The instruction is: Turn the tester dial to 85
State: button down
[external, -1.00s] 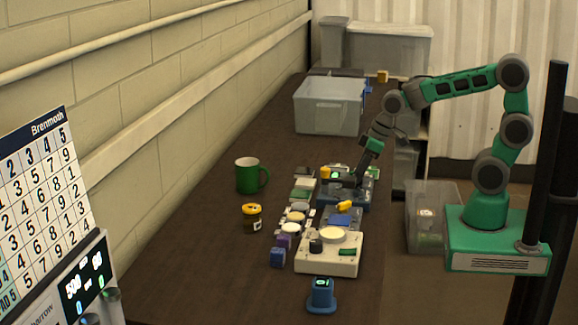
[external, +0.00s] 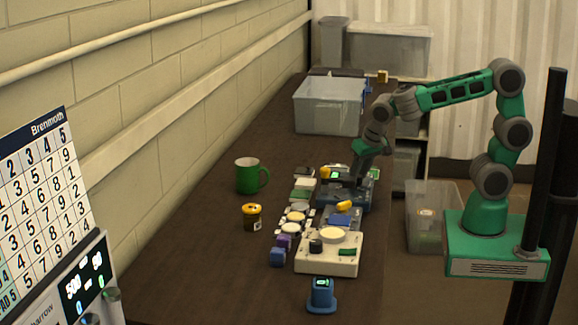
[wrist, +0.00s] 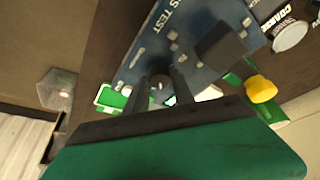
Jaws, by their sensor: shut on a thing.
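The tester is a dark blue box (external: 345,203) on the bench, with a small lit green screen on top. In the wrist view its blue panel (wrist: 185,25) carries white lettering ending in "TEST". My gripper (external: 358,183) reaches down onto the tester from above. In the wrist view my gripper (wrist: 160,84) has its two dark fingers close around a small grey knob, which seems to be the dial. The fingers hide most of the dial.
A yellow knob (wrist: 262,88) and a dark block (wrist: 221,45) are close to my fingers. Nearer on the bench are a cream device (external: 328,262) and a blue stand (external: 321,297). A green mug (external: 248,176) and a jar (external: 252,217) are left. A grey bin (external: 328,115) is behind.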

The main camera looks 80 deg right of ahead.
jog(key=shift+m, duration=0.3)
jog(key=c, duration=1.1)
grip_release()
jog(key=v, duration=0.7)
jog(key=shift+a+r, duration=0.2)
jog(key=shift+r, duration=0.15)
jog(key=shift+r+p, duration=0.1)
jog(key=shift+p, duration=0.2)
